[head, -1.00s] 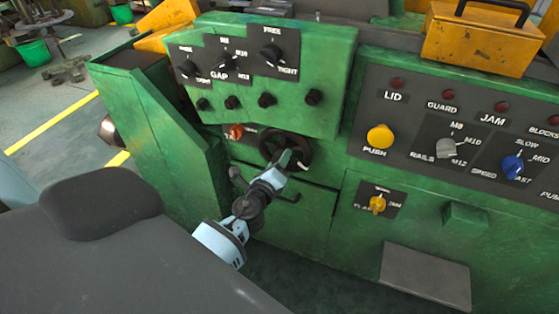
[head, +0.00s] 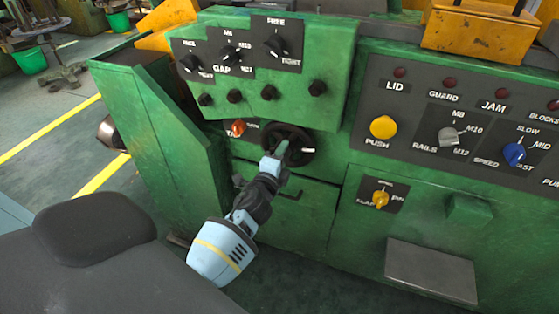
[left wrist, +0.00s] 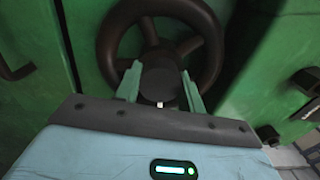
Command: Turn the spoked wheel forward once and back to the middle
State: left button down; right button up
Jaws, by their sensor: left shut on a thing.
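The dark spoked wheel (head: 303,136) is on the green machine front, below the knob panel, with a white mark at the right of its rim. It fills the upper middle of the left wrist view (left wrist: 205,22). My left gripper (head: 280,151) reaches it from the lower left. In the left wrist view its two green fingers (left wrist: 160,90) stand on either side of a dark round piece (left wrist: 158,80) at the wheel's front and are shut on it. I cannot tell whether this piece is the hub or a handle. Part of the wheel is hidden behind it. My right gripper is not in view.
An orange knob (head: 237,128) sits close to the wheel's upper left. Several black knobs (head: 269,92) project from the panel above. A drawer-like front with a handle (head: 287,194) lies below. A yellow knob (head: 380,199) is further right.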

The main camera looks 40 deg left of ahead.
pick_arm(q)
jog(key=shift+n, duration=0.5)
jog(key=n, duration=0.2)
jog(key=shift+n, duration=0.4)
jog(key=n, duration=0.3)
jog(key=shift+n, duration=0.3)
jog(key=n, duration=0.3)
jog(key=shift+r+n+p, duration=0.15)
jog(key=shift+n+p, duration=0.15)
jog(key=shift+p, duration=0.1)
jog(key=shift+n+p, duration=0.5)
jog(key=shift+n, duration=1.7)
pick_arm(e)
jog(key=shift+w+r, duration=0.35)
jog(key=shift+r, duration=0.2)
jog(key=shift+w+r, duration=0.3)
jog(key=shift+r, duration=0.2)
pick_arm(q)
jog(key=c, duration=0.9)
grip_release()
jog(key=shift+o, duration=0.2)
